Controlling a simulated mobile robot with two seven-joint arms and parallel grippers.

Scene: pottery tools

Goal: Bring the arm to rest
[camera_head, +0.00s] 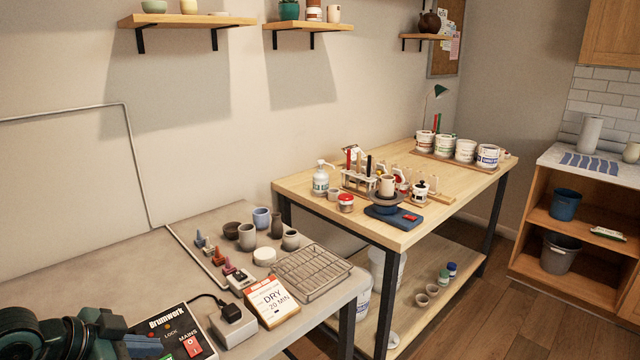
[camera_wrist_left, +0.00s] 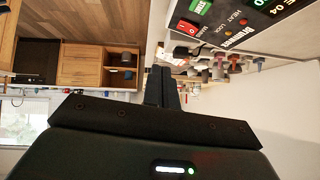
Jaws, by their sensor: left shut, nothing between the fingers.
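My left gripper (camera_head: 143,346) is at the bottom left corner of the head view, low over the near end of the grey worktable (camera_head: 80,275). It is beside the black Brumwork control box (camera_head: 172,342) with its red MAINS switch. In the left wrist view its two dark fingers (camera_wrist_left: 161,84) are together, with nothing between them. My right gripper is in neither view.
A wooden table (camera_head: 455,200) with glaze tubs and tools stands beyond. Wooden floor (camera_head: 480,320) lies to the right.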

